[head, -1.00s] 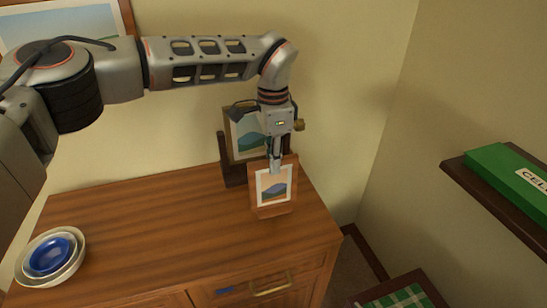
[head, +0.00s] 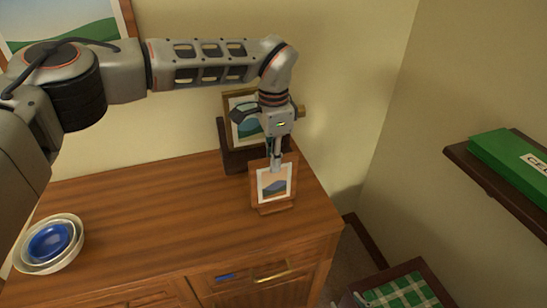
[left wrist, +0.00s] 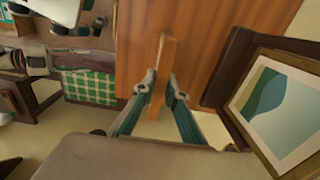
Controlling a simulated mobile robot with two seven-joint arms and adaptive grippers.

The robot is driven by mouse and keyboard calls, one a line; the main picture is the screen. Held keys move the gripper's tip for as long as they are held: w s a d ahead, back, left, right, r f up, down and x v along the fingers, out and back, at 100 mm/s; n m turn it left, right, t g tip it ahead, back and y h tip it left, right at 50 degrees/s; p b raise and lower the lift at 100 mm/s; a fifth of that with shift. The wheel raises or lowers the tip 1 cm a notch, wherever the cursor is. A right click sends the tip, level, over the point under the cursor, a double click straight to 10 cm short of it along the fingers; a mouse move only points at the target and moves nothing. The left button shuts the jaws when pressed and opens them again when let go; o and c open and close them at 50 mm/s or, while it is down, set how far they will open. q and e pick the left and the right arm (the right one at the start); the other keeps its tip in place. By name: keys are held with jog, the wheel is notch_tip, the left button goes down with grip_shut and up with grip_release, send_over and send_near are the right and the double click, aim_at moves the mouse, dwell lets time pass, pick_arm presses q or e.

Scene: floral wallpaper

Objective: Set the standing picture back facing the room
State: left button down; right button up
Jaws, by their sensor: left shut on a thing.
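The small standing picture (head: 274,184) has a wooden frame, a white mat and a purple hill under a peach sky. In the head view its image side faces me, near the right end of the wooden cabinet top (head: 150,200). My left gripper (head: 277,167) reaches down from above and is shut on the top of its frame. In the left wrist view the two fingers (left wrist: 161,88) lie on either side of the thin frame (left wrist: 161,60), seen edge-on. I cannot tell whether its foot touches the cabinet top. My right gripper is not in view.
A larger framed picture (head: 244,128) stands close behind on a dark support, and also shows in the wrist view (left wrist: 280,110). Nested bowls (head: 48,246) sit at the left. A shelf with a green box (head: 510,158) is at the right. The cabinet's middle is clear.

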pick_arm(q)
jog(key=shift+f+b, duration=0.3)
jog(key=shift+f, duration=0.15)
dwell(0.3)
jog(key=c, duration=2)
grip_release()
jog(key=shift+o, duration=0.2)
